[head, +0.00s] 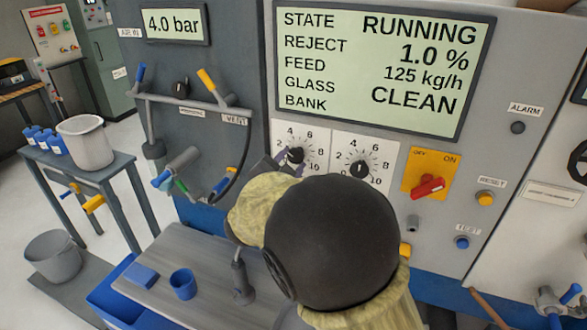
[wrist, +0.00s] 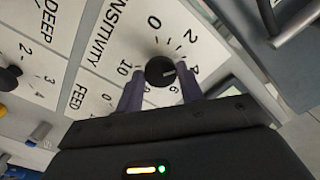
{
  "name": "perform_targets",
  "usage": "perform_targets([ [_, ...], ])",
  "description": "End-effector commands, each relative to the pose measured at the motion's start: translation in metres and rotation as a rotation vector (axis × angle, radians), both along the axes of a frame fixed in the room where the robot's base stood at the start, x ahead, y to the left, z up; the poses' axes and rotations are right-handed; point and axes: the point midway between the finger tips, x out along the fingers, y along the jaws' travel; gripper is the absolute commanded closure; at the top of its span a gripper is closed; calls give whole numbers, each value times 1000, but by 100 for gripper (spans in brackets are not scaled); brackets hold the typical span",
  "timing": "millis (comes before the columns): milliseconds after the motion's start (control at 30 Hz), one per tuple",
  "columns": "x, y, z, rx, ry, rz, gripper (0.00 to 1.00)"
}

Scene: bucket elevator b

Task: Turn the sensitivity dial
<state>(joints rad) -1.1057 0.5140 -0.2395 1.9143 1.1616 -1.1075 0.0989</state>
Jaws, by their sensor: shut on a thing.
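The sensitivity dial (wrist: 160,71) is a round black knob on a white scale plate marked 0 to 10, with SENSITIVITY printed beside it in the wrist view. My gripper (wrist: 161,82) has its two purple-grey fingers on either side of the knob and is shut on it. A pale mark on the knob points to the right, roughly toward the 4. In the head view the dial (head: 296,155) is the left of two dials under the display. My gripper (head: 291,160) reaches it there, and my arm hides the lower part of its plate.
The feed dial (head: 359,169) is close on the right. An orange switch plate with a red handle (head: 428,188) is further right. Pipes and a valve with a yellow handle (head: 207,80) stand out on the left. A grey bench with a blue cup (head: 183,284) is below.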

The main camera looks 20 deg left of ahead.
Motion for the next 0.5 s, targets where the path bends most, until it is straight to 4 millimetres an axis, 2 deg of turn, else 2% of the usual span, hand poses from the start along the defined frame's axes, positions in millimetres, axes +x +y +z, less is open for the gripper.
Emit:
perform_targets([
  [33, 3, -3, 7, 6, -15, -6, 85],
  [267, 3, -3, 8, 5, -15, -6, 85],
  [300, 3, -3, 8, 4, -14, -6, 57],
  [400, 3, -2, 6, 3, -11, -5, 41],
  [500, 3, -3, 5, 2, -9, -6, 41],
])
